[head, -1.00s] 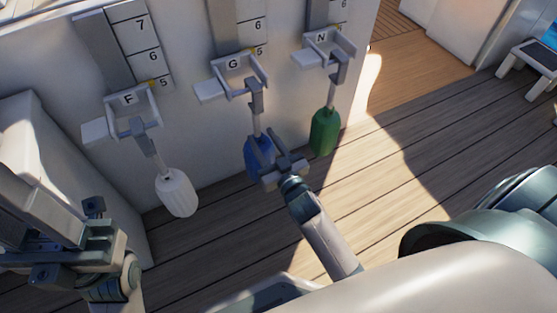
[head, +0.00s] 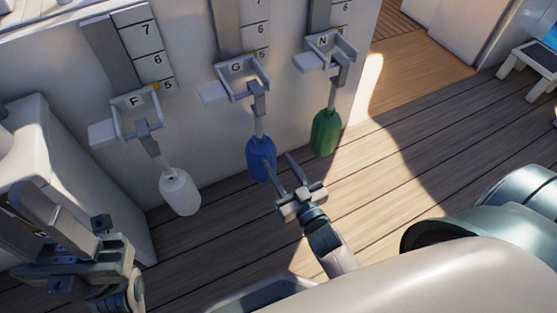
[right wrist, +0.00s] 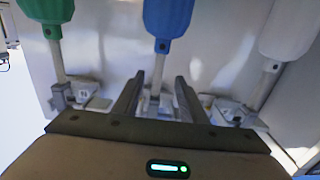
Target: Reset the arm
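My right gripper (head: 283,172) is open and empty in the head view, just in front of and below the blue float (head: 261,159). Its two fingers are spread apart, and they also show apart in the right wrist view (right wrist: 157,88), with the blue float (right wrist: 167,20) hanging beyond them. My left gripper (head: 70,240) is at the lower left of the head view; whether its fingers are apart is unclear. A white float (head: 180,192) hangs under bracket F (head: 135,112), the blue one under bracket G (head: 238,80), and a green float (head: 325,133) under bracket N (head: 325,52).
The pale wall (head: 200,130) carries vertical scales with numbers above the brackets. A pale box-like block (head: 75,165) stands at the left. The plank deck (head: 400,180) is open to the right. A small stool (head: 530,65) stands at the upper right.

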